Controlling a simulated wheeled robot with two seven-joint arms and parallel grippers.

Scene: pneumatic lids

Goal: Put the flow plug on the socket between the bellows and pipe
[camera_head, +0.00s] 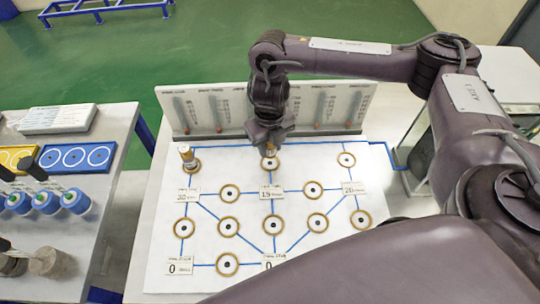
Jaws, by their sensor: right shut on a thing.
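My right gripper (269,140) points down at the top middle of the white board (160,235), shut on a small brass-coloured plug (270,152). The plug is mostly hidden by the fingers. It is over the top middle socket (269,164), a gold ring with a dark centre; I cannot tell whether it touches. A similar white and brass plug (186,153) stands upright on the top left socket (191,167). The top right socket (346,160) is bare. I cannot make out which parts are the bellows and the pipe. My left gripper is out of view.
Blue lines link several bare ringed sockets, with number cards such as "19" (271,193) among them. An upright panel (205,110) with several gauges stands behind the board. A side table (110,180) at left holds blue-capped parts (75,201) and grey cylinders (50,263).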

